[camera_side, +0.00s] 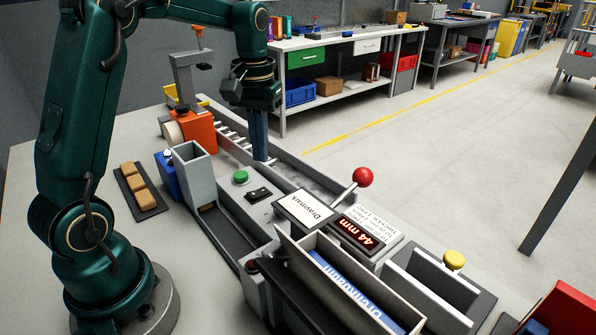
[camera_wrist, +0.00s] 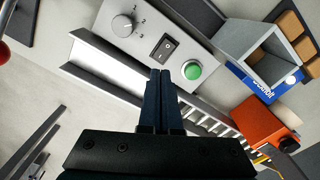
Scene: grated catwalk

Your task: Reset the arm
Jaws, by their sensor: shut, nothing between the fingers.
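My gripper (camera_side: 262,155) points straight down over the far part of the conveyor line, behind the green button (camera_side: 240,177). Its dark blue fingers are together with nothing between them. In the wrist view the shut fingers (camera_wrist: 160,75) reach over the edge of the light channel (camera_wrist: 105,75), beside the control panel (camera_wrist: 150,30). That panel carries a dial, a black rocker switch (camera_wrist: 166,46) and the green button (camera_wrist: 192,70). I cannot tell how far above the channel the fingertips are.
An orange device (camera_side: 197,132) and a grey hopper (camera_side: 194,172) stand left of my gripper. A red-knobbed lever (camera_side: 362,177) and a display reading 44 mm (camera_side: 358,232) stand to the right. A dark tray (camera_side: 138,192) holds brown blocks. A shelved workbench (camera_side: 340,65) stands behind.

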